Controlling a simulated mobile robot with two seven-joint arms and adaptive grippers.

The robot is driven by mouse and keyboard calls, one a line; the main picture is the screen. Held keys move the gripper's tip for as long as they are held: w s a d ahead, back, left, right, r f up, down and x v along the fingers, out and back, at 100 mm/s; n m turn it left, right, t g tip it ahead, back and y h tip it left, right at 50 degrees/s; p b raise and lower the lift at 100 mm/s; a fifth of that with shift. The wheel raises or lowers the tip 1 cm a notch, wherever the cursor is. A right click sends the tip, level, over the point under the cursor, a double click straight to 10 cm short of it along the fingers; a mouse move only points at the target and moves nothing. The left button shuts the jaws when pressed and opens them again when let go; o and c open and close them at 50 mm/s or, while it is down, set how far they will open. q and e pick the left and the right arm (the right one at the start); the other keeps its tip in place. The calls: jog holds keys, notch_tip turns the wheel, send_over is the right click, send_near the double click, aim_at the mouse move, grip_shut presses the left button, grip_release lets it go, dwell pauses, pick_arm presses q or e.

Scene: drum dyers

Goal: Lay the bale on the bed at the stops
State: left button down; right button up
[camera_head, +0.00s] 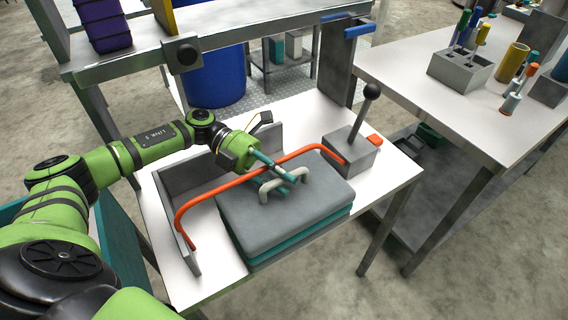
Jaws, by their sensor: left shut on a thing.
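The bale (285,213) is a thick slab with a grey top and teal lower layers, lying flat over the white bed (216,278). A pale arched handle (297,176) stands on its top. My left gripper (277,172) reaches in from the left, its teal fingers at the handle and shut on it. Grey upright stops (178,221) run along the bed's left and back sides. The bale's left edge looks apart from the left stop; its far edge is partly hidden by my gripper and the bar. My right gripper is out of view.
An orange-red bar (232,182) curves from the left stop across the bale's far part to a grey block with a black-knobbed lever (360,118). A right-hand table (440,95) holds tools. A blue drum (216,80) and a shelf (230,42) stand behind.

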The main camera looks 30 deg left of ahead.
pick_arm(q)
jog(key=shift+f, duration=0.2)
jog(key=c, duration=1.1)
grip_release()
jog(key=shift+f, duration=0.3)
jog(key=shift+s, duration=0.1)
jog(key=shift+r, duration=0.1)
jog(key=shift+w+a+r+b, duration=0.15)
jog(key=shift+a+r+b, duration=0.45)
jog(key=shift+a, duration=1.35)
jog(key=shift+w+a+r+b, duration=0.2)
jog(key=shift+a+b, duration=0.8)
jog(key=shift+a, duration=1)
jog(key=shift+w+a+r+b, duration=0.25)
jog(key=shift+a+b, duration=0.55)
jog(key=shift+a, duration=1.15)
jog(key=shift+s, duration=0.1)
